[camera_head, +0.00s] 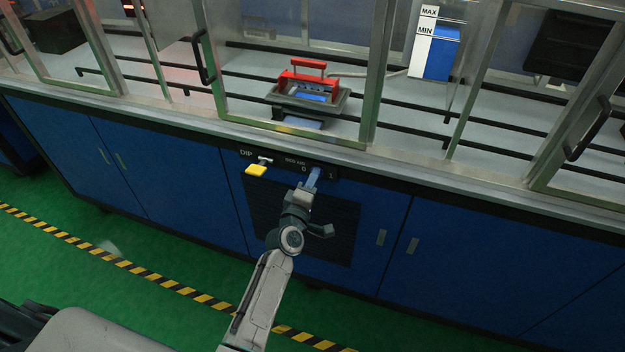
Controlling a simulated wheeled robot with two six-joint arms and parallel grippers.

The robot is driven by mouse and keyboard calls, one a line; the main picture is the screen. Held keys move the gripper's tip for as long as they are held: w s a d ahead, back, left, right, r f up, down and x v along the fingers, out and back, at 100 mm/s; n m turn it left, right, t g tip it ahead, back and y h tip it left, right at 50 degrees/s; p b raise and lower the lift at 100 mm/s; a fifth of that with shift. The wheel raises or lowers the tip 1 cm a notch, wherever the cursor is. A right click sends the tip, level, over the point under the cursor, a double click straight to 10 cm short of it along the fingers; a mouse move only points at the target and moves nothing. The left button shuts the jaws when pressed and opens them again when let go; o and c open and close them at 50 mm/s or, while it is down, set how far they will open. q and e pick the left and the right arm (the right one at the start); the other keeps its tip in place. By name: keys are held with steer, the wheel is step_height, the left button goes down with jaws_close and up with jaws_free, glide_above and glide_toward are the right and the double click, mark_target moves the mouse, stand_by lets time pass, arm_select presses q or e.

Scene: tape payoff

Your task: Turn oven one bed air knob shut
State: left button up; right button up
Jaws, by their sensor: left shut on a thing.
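The bed air knob (315,173) is a small blue handle on the dark control strip along the cabinet's top edge. It stands between the marks 0 on its left and 1 on its right, under a small label too blurred to read surely. My left gripper (311,184) is at the knob and shut on it, reaching up from below. The gripper hides the knob's lower part, so its exact angle is hard to tell. My right gripper is not in view.
A yellow-handled lever (256,169) marked DIP sits just left of the knob. Above is a glazed bench with door handles (205,57), a red-topped fixture (308,80) and a blue-and-white MAX/MIN gauge (433,52). A dark vent grille (345,226) lies below the strip. Striped floor tape (140,270) crosses the green floor.

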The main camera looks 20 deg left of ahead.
arm_select(q)
steer(key=shift+n, duration=0.3)
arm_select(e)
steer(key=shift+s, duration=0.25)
arm_select(q)
steer(key=o, duration=1)
steer(key=shift+c, duration=0.2)
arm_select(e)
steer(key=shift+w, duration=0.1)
arm_select(q)
steer(key=s+b, duration=0.2)
steer(key=s, duration=0.9)
steer(key=shift+a+f, duration=0.2)
steer(key=shift+f, duration=0.1)
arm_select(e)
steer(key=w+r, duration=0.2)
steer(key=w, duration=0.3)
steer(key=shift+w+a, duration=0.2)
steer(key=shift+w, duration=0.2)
arm_select(q)
steer(key=shift+w+f, duration=0.1)
